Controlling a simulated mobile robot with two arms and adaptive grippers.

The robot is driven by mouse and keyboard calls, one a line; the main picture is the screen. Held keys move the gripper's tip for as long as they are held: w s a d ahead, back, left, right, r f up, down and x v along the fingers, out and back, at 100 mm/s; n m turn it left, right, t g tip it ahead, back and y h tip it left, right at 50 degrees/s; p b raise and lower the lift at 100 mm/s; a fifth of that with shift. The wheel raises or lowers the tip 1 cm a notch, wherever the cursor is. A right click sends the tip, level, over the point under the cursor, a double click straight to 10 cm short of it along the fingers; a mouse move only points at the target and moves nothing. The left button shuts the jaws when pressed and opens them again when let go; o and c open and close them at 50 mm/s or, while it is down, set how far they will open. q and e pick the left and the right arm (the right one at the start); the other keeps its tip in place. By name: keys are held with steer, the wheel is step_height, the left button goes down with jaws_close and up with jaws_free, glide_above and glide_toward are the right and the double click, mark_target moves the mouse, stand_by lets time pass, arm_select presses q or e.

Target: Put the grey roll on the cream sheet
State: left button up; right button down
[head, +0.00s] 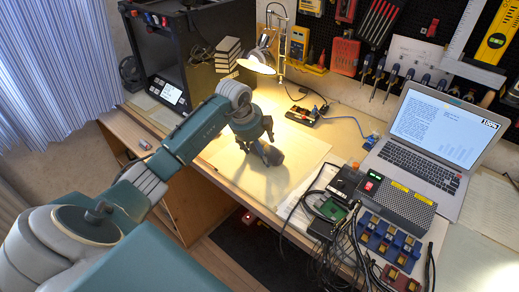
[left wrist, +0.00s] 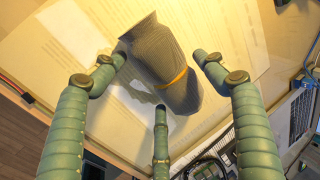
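The grey roll (left wrist: 160,50) is a ribbed dark grey cylinder with an orange band, and its flared end shows in the left wrist view. It is over or on the cream sheet (left wrist: 65,50), and I cannot tell if it stands or leans. In the head view the roll (head: 271,155) is partly hidden below my left gripper (head: 260,145). The cream sheet (head: 308,150) lies on the bench. The left gripper's three fingers are spread around the roll, with gaps visible beside it. My right gripper is not in view.
A lit desk lamp (head: 258,58) stands behind the sheet. A black printer-like box (head: 190,50) is at the back left. Cables and a green board (head: 332,209) lie to the right, near a power supply (head: 398,205) and an open laptop (head: 432,140).

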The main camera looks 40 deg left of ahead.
arm_select(q)
steer(key=shift+d, duration=0.1)
steer(key=shift+a, duration=0.2)
steer(key=shift+r, duration=0.15)
steer(key=p+v, duration=1)
steer(key=v, duration=0.1)
steer(key=shift+s+r, duration=0.15)
steer(key=shift+r, duration=0.25)
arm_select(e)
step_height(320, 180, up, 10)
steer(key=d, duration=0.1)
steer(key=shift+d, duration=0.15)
arm_select(q)
steer(key=shift+d, duration=0.1)
